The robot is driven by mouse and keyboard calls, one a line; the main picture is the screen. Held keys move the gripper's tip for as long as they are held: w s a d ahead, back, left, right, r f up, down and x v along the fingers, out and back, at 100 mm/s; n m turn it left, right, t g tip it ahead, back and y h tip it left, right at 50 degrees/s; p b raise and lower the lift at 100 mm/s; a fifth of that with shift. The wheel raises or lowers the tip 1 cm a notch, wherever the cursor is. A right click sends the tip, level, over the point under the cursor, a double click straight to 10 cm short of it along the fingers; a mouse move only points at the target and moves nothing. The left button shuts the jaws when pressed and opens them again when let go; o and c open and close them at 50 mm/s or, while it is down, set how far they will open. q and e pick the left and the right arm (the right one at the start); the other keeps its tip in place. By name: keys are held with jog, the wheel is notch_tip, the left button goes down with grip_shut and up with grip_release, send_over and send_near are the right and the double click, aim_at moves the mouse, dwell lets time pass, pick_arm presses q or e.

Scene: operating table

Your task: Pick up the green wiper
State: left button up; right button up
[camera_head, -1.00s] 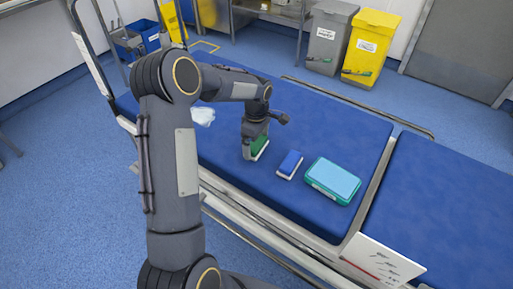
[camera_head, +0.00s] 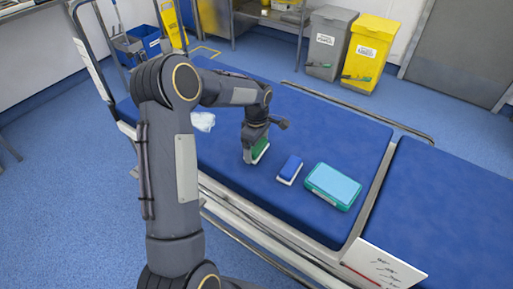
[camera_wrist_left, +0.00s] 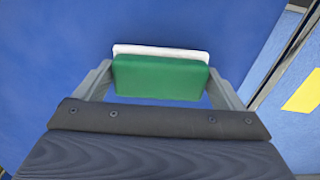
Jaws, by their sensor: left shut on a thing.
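The green wiper (camera_head: 260,150) has a green body and a white base. It is held over the blue operating table (camera_head: 315,131), in the middle of the head view. My left gripper (camera_head: 249,152) is shut on it. In the left wrist view the green wiper (camera_wrist_left: 160,77) sits between the two fingers of my left gripper (camera_wrist_left: 160,85), with its white edge on the far side. I cannot tell whether its base still touches the table. My right gripper is not in view.
A blue wiper (camera_head: 290,166) with a white base lies just right of the green one. A teal box (camera_head: 333,185) lies further right. A crumpled white cloth (camera_head: 203,121) lies to the left. Grey (camera_head: 328,45) and yellow (camera_head: 369,50) bins stand behind the table.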

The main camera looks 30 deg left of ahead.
pick_arm(q)
jog(key=s+a+r+p, duration=0.1)
jog(key=s+r+p, duration=0.1)
jog(key=s+r, duration=0.9)
jog(key=s, duration=0.3)
jog(key=shift+a+r, duration=0.25)
jog(key=shift+r, duration=0.15)
